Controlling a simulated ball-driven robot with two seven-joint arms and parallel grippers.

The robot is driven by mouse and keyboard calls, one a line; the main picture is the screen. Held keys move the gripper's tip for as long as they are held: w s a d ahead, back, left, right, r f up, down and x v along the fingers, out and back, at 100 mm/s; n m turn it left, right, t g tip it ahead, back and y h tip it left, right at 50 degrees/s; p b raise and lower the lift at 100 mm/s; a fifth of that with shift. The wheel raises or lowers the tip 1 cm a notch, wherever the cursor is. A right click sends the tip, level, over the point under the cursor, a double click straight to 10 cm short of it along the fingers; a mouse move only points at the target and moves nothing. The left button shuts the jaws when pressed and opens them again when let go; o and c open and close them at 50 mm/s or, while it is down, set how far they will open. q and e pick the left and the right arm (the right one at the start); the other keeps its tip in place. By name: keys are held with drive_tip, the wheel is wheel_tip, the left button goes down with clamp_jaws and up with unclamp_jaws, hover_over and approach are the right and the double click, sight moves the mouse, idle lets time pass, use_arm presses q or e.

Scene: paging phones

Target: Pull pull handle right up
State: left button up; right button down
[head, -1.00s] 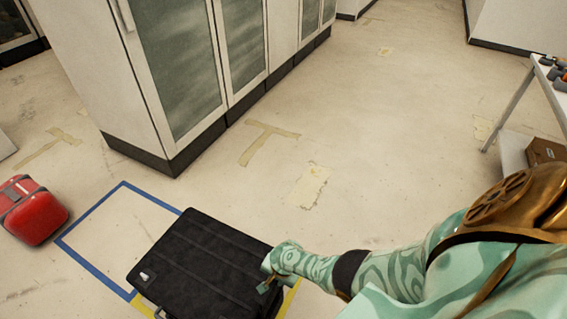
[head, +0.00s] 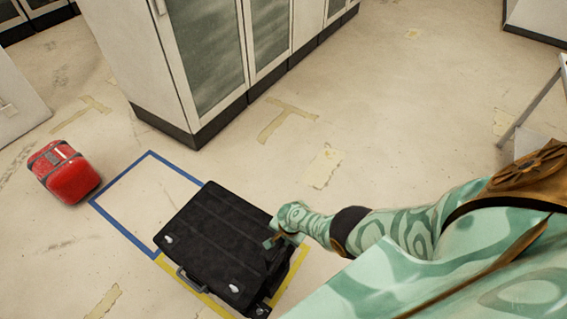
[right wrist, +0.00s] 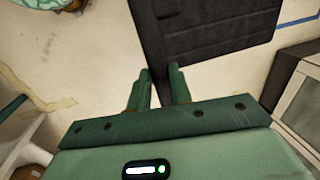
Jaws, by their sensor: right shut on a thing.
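A black suitcase (head: 215,238) lies in the middle bottom of the head view, over a yellow-taped area on the floor. A grey handle (head: 187,281) shows at its lower left edge. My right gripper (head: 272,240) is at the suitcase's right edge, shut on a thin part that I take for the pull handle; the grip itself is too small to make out. In the right wrist view, the two fingers of my right gripper (right wrist: 161,76) point at the black suitcase (right wrist: 205,38), and the held part is hard to see. My left gripper is not in view.
A blue-taped rectangle (head: 121,223) adjoins the yellow tape (head: 213,309). A large white cabinet (head: 140,62) with glass doors rises behind. The floor between cabinet and suitcase is clear.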

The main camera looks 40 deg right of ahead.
drive_tip(key=c, duration=1.6)
unclamp_jaws()
drive_tip(key=shift+w+r, duration=0.2)
drive_tip(key=shift+w, duration=0.15)
drive_tip(key=o, duration=0.3)
drive_tip(key=shift+s, duration=0.2)
drive_tip(key=s+r+p, duration=0.1)
drive_tip(key=r+p, duration=0.4)
drive_tip(key=s+r+p, duration=0.1)
drive_tip(key=r+p, duration=0.4)
drive_tip(key=s+d+r+p, duration=0.1)
drive_tip(key=r+p, duration=0.5)
drive_tip(key=shift+d, duration=0.1)
